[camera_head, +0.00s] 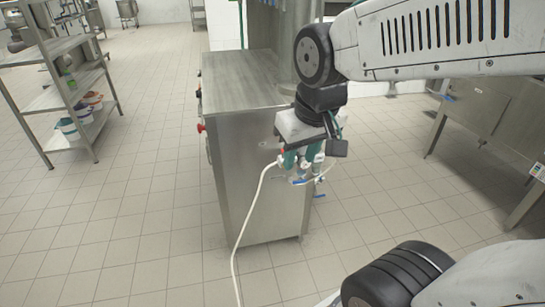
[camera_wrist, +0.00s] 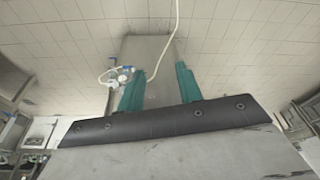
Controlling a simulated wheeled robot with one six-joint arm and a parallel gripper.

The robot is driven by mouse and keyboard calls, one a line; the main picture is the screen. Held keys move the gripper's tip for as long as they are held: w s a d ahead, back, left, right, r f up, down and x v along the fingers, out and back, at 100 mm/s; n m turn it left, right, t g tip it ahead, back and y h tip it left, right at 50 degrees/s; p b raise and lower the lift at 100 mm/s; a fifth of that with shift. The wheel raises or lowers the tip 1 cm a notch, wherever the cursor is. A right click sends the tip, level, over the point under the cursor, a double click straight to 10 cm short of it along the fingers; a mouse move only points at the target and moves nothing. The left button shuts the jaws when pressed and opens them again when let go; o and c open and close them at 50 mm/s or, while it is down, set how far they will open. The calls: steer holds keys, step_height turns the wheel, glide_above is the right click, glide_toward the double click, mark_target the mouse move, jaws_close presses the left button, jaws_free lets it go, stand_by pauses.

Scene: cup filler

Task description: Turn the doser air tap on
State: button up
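The doser's air fittings, with a small blue-handled tap (camera_head: 299,182), sit low in front of the steel cabinet's side in the head view. My gripper (camera_head: 299,160) is just above and partly in front of them, so part of the fittings is hidden. In the wrist view the fittings with blue parts (camera_wrist: 119,75) show at the left, outside the left green finger. I cannot tell whether the tap is on or off.
A white hose (camera_head: 257,195) runs from the fittings down to the floor. The steel cabinet (camera_head: 240,80) stands in the middle, with a red button (camera_head: 201,128) on its left side. A shelf rack (camera_head: 62,95) is at the left. Tiled floor is clear between them.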

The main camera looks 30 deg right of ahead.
steer(key=w+d+f+t+h, duration=0.1)
steer(key=w+d+f+t, duration=0.2)
steer(key=w, duration=0.6)
steer(key=w+d+f+m+t, duration=0.15)
steer(key=w+d+f, duration=0.35)
steer(key=w, duration=0.5)
steer(key=w+d+f+t+h, duration=0.1)
steer(key=w+d+f+t, duration=0.1)
steer(key=w+f, duration=0.5)
steer(key=w+d+f+m+t+h, duration=0.15)
steer(key=d+f+t, duration=0.25)
steer(key=f, duration=0.4)
steer(key=w+d+f+t+h, duration=0.1)
steer(key=w+d+f+t, duration=0.3)
steer(key=f, duration=0.5)
steer(key=shift+d+x, duration=0.2)
steer(key=shift+x, duration=0.9)
steer(key=shift+d+x, duration=0.25)
steer(key=shift+x, duration=0.85)
steer(key=shift+d+x, duration=0.2)
steer(key=shift+x, duration=0.95)
steer(key=shift+s+r, duration=0.1)
steer(key=shift+s, duration=0.1)
jaws_close()
